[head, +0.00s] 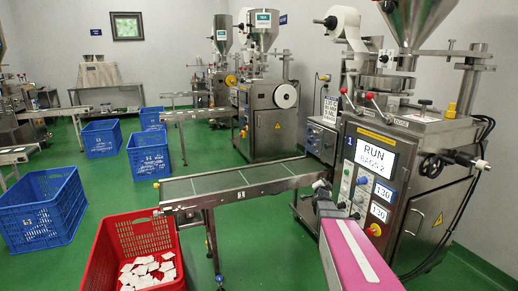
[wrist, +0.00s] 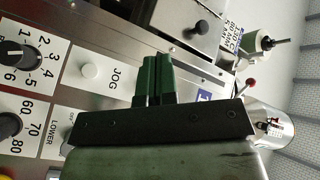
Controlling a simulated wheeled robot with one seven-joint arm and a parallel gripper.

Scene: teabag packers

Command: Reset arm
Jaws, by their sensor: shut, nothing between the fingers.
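My gripper (head: 321,187) is in front of the nearest packing machine's control panel, at the end of my pink arm in the head view. In the wrist view its two green fingers (wrist: 153,80) are together, with nothing between them. The fingers appear beside the white JOG button (wrist: 89,71) and its label; I see no contact with the button. A black knob (wrist: 15,52) with a numbered dial is at the left, and a second black knob (wrist: 8,125) is below it. The machine's display (head: 375,157) reads RUN and BAGS 2.
A conveyor (head: 240,180) runs left from the machine, close to my gripper. A red crate (head: 120,235) holding white teabags stands under its end. Blue crates (head: 40,210) stand on the green floor at left. Another packing machine (head: 265,120) stands behind.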

